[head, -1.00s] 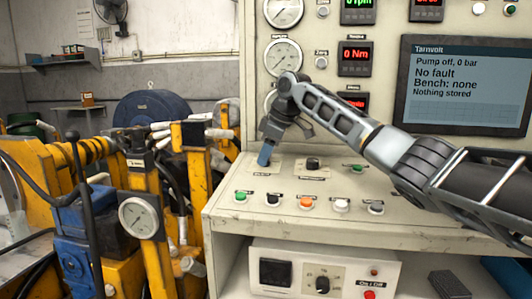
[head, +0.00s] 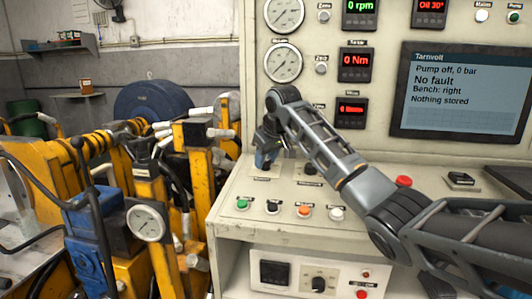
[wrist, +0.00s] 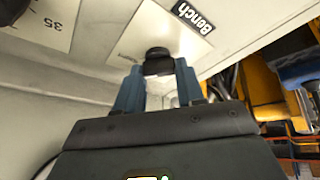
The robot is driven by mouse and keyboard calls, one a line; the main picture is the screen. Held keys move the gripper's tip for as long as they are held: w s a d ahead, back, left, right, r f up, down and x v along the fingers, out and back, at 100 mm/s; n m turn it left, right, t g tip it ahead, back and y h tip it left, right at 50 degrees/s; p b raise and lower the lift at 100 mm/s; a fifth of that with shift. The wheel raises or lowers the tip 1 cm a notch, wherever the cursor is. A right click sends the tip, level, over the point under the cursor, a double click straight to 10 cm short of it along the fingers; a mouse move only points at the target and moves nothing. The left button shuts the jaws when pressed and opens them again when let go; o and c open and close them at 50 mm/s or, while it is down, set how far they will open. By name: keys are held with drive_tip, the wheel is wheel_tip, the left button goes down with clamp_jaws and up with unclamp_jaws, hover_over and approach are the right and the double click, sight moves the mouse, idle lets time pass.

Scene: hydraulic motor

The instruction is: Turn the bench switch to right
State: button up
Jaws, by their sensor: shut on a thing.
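The bench switch (wrist: 158,54) is a small black knob on the pale panel, beside a black label reading "Bench" (wrist: 193,17). My gripper (wrist: 158,70) is shut on the knob, one blue finger on each side of it. In the head view my gripper (head: 265,158) reaches down to the left part of the sloping console, and it hides the knob there. The display screen (head: 460,92) reads "Bench: right", "Pump off, 0 bar", "No fault" and "Nothing stored".
Another black knob (head: 311,169) sits just right of my gripper. Several push buttons, including a green one (head: 242,204) and an orange one (head: 304,211), line the console front. A red button (head: 403,181) is further right. Yellow machinery (head: 180,200) stands close on the left.

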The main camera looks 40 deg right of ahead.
drive_tip(key=shift+m, duration=0.4)
drive_tip(key=o, duration=1)
drive_tip(key=shift+o, duration=0.2)
drive_tip(key=v, duration=0.7)
drive_tip(key=shift+s+a+r, duration=0.2)
drive_tip(key=shift+r, duration=0.15)
